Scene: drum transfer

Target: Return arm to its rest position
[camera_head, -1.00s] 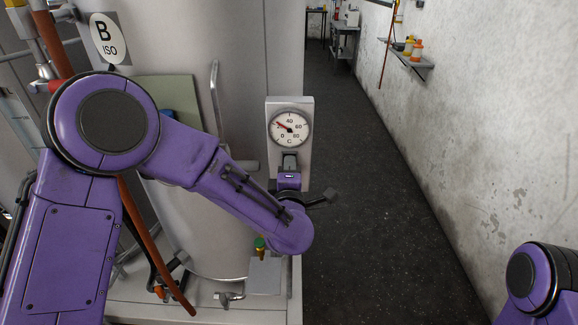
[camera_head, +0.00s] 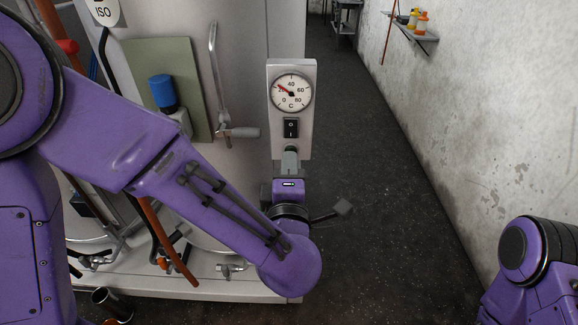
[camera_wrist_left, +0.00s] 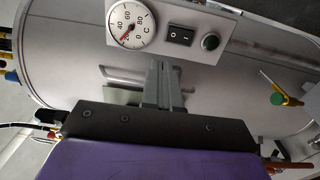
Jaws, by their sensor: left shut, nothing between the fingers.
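My left arm (camera_head: 120,140) comes in from the left in the head view and reaches across the front of the tank. My left gripper (camera_head: 290,158) is shut and empty, just below the black rocker switch (camera_head: 291,128) on the gauge panel. In the left wrist view the shut fingers (camera_wrist_left: 163,85) point toward the panel, below the switch (camera_wrist_left: 181,35) and a dark round button (camera_wrist_left: 210,42). Whether they touch the panel I cannot tell. My right arm (camera_head: 540,255) shows at the lower right; its gripper is out of view.
A dial gauge (camera_head: 291,93) tops the panel. The grey tank (camera_head: 240,70) has a lever handle (camera_head: 238,132) and a blue-capped part (camera_head: 162,92). A small valve (camera_head: 230,270) sits low. Open dark floor (camera_head: 390,230) lies right, up to the wall (camera_head: 500,120) with a shelf (camera_head: 415,35).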

